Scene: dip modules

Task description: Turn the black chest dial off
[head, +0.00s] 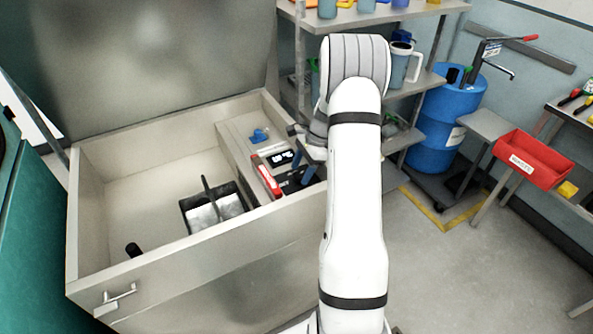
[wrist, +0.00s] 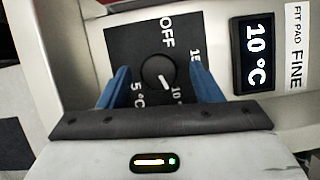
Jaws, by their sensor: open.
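The black dial (wrist: 157,72) is a round knob on a black square plate (wrist: 125,42) marked OFF, 5 °C, 10 and 15. A pale mark on the knob points toward the 10 label, away from OFF. My gripper (wrist: 160,76) is open in the wrist view, one blue finger on each side of the knob, with gaps between. I cannot tell whether the fingertips reach down to the knob's height. In the head view my gripper (head: 298,180) is over the control panel at the chest's right end. My arm partly covers it, and the dial cannot be made out there.
A display (wrist: 257,52) beside the dial reads 10 °C; it also shows in the head view (head: 283,157). The open chest (head: 200,258) has a raised lid (head: 150,50). A red object (head: 266,178) and a blue piece (head: 259,135) lie on the panel. A black-walled tray (head: 187,213) sits inside.

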